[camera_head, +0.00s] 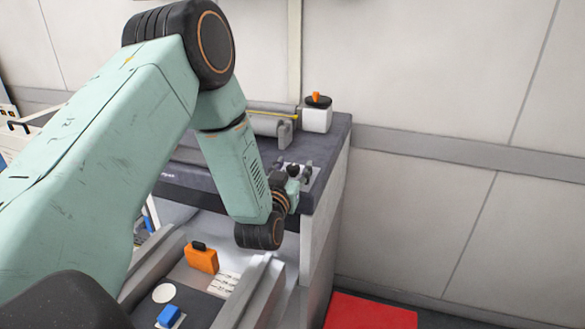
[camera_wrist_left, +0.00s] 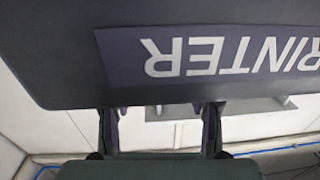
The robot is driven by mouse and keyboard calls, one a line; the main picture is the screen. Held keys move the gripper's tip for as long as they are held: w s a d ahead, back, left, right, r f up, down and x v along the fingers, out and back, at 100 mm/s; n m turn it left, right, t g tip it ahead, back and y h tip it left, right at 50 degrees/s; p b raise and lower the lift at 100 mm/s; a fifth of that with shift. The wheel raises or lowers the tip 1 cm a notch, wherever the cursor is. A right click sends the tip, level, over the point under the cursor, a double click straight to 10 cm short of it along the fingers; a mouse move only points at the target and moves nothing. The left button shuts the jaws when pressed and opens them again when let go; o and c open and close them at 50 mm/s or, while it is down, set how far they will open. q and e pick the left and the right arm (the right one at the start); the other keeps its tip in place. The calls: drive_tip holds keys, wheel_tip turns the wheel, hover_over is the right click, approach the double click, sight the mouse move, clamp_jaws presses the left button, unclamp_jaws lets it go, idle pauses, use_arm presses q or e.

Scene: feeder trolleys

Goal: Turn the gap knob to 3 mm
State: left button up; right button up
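A small white box (camera_head: 316,119) stands at the back right corner of a dark-topped machine. On it is a black dial with an orange pointer (camera_head: 316,97); this looks like the gap knob, but its scale marks are too small to read. My left gripper (camera_head: 300,172) is at the machine's front right edge, nearer than the box and apart from it. In the left wrist view its two fingers (camera_wrist_left: 160,132) stand wide apart with nothing seen held between them. The knob does not show clearly there. My right gripper is not in view.
The dark machine body (camera_wrist_left: 70,50) with upside-down lettering "RINTER" fills the upper wrist view. A grey roller (camera_head: 268,125) lies left of the white box. Below are an orange block (camera_head: 201,258), a blue block (camera_head: 169,316) and metal rails. A red panel (camera_head: 370,312) lies low right.

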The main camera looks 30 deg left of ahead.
use_arm(q)
drive_tip(key=shift+w+a+f, duration=0.2)
drive_tip(key=shift+w+f, duration=0.1)
drive_tip(key=shift+w, duration=0.05)
drive_tip(key=c, duration=0.4)
clamp_jaws()
drive_tip(key=shift+r+m+t+h+p, duration=0.2)
drive_tip(key=shift+m+t+h+p, duration=0.2)
drive_tip(key=shift+m+h+p, duration=1.55)
drive_tip(key=shift+m+h, duration=0.25)
drive_tip(key=shift+h, duration=1.2)
unclamp_jaws()
drive_tip(key=o, duration=0.5)
drive_tip(key=shift+s, duration=0.25)
drive_tip(key=shift+d, duration=0.1)
